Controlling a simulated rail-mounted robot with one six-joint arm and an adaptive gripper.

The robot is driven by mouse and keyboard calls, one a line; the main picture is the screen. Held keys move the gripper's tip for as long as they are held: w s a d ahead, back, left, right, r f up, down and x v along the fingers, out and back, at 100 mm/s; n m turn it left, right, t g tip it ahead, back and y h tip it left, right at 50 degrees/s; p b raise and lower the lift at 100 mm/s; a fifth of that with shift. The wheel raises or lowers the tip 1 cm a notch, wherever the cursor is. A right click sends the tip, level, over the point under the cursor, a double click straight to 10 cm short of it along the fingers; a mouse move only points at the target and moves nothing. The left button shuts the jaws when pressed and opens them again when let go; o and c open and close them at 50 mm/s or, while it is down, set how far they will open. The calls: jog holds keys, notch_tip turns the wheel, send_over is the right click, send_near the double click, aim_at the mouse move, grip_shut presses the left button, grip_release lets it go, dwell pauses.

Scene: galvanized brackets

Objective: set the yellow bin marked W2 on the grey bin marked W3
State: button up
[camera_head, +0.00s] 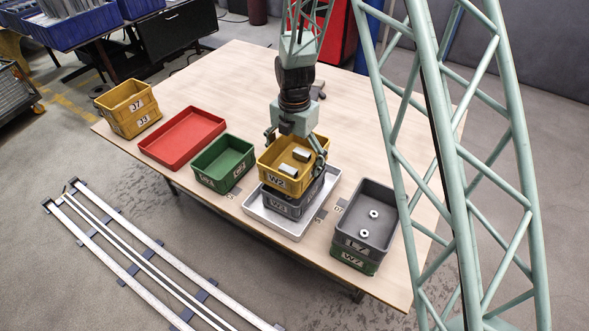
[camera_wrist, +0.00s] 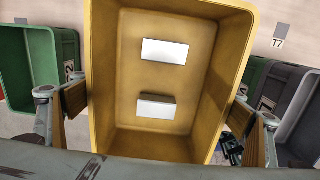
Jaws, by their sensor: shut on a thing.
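The yellow bin marked W2 (camera_head: 273,172) is held by my gripper (camera_head: 296,151), with one finger on each side of it. In the wrist view the yellow bin (camera_wrist: 130,122) fills the middle between the two finger pads, and two light metal brackets (camera_wrist: 165,51) lie inside it. The grey bin marked W3 (camera_head: 285,207) stands directly below, in a white tray (camera_head: 292,231). The yellow bin covers most of its top. I cannot tell whether the two bins touch or a small gap is left.
A green bin (camera_head: 223,166) and a red tray (camera_head: 183,137) stand to the left. Yellow stacked bins (camera_head: 128,109) are at the far left. A grey bin (camera_head: 366,213) holding two round parts sits on a green bin marked W7 (camera_head: 352,260) to the right.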

aim_at(295, 167)
jog(key=shift+f, duration=1.8)
jog(key=shift+f+b, duration=0.65)
jog(key=o, duration=0.8)
jog(key=shift+r, duration=0.1)
jog(key=shift+r+p, duration=0.55)
jog(key=shift+r, duration=0.25)
notch_tip(295, 167, up, 12)
jog(key=shift+f+p, duration=0.25)
jog(key=shift+p, duration=0.2)
